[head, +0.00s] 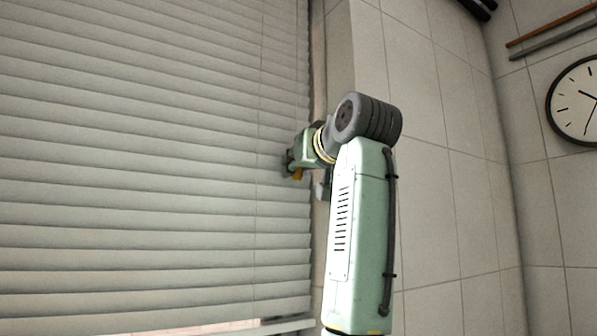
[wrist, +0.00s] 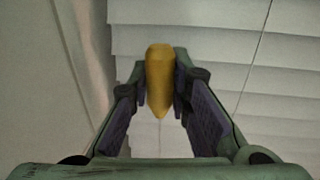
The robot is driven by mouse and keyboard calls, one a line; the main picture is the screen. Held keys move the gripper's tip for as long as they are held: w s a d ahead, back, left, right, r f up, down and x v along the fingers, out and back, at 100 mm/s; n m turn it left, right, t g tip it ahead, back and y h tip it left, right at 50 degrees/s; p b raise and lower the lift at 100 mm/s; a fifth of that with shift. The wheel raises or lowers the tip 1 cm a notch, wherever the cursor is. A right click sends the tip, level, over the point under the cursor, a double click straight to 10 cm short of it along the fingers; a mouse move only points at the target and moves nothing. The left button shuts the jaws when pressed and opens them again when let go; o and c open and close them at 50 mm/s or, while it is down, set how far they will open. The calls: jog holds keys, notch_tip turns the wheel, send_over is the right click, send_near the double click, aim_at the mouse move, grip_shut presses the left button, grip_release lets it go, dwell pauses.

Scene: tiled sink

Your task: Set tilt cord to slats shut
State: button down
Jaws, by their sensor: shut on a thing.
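The white window blind (head: 140,170) fills the left of the head view. Its slats lie steeply tilted and overlap, with thin dark lines between them. My gripper (head: 291,170) is at the blind's right edge, about mid-height in the picture. In the wrist view its two fingers are closed around a yellow-orange, tapered pull (wrist: 160,82), which I take to be the tilt cord's end. A bit of it also shows below the gripper in the head view (head: 297,174). The cord itself is not clear above the pull. Slats also fill the right of the wrist view (wrist: 240,45).
A tiled wall (head: 450,190) stands right of the blind, beyond the window's side edge. A round clock (head: 577,100) hangs at far right, with rails (head: 550,32) above it. A thin string (wrist: 255,60) runs down the slats beside my gripper.

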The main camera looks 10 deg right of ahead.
jog(key=shift+s+r, duration=0.1)
jog(key=shift+r, duration=0.3)
jog(key=c, duration=1.9)
grip_release()
jog(key=shift+c, duration=0.2)
jog(key=o, duration=0.5)
jog(key=shift+f, duration=0.15)
jog(key=s, duration=0.4)
jog(key=s+d, duration=0.1)
jog(key=s, duration=0.2)
jog(key=s+d, duration=0.1)
jog(key=s, duration=0.3)
jog(key=shift+s+d, duration=0.1)
jog(key=shift+s, duration=0.25)
